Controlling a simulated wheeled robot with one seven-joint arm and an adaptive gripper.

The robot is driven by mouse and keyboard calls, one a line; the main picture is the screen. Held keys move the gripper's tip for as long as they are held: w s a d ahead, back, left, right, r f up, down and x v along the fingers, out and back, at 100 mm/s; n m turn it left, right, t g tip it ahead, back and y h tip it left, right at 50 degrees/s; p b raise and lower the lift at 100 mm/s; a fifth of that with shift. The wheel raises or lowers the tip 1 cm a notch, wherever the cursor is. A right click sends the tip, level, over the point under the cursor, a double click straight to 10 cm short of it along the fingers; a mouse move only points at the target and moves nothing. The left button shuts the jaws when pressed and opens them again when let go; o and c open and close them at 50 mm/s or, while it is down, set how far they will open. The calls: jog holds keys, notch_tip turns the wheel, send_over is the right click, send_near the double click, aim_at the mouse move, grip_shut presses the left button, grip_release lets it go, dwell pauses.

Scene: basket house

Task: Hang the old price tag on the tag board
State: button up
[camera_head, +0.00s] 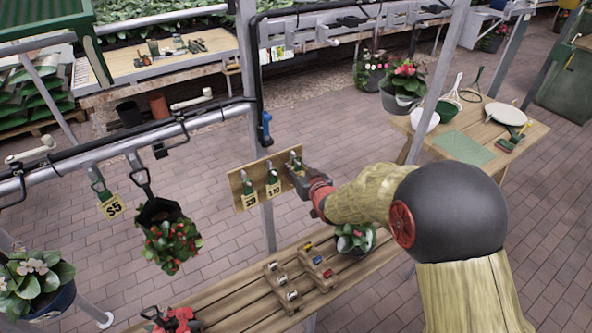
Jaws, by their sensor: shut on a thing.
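The tag board (237,184) is a wooden panel fixed to a grey post in the middle of the view. Two yellow price tags with green clips hang on it, one on the left (250,200) and one reading $10 (273,189). My gripper (297,166) is at the board's right end, shut on a price tag with a green and pale clip (294,156). The tag's yellow face is mostly hidden by my gripper. I cannot tell whether its clip is on a hook. A $5 tag (112,207) hangs from the rail at left.
A hanging pot with red flowers (170,238) is left of the board. Below is a slatted wooden bench (228,304) with small racks and a potted plant (355,238). A blue-handled tool (265,128) hangs on the post above the board.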

jog(key=shift+f, duration=0.2)
jog(key=o, duration=1.1)
jog(key=shift+w+a+f, duration=0.1)
jog(key=shift+w+f, duration=0.05)
jog(key=shift+w, duration=0.05)
jog(key=shift+o, duration=0.2)
jog(key=shift+s, duration=0.1)
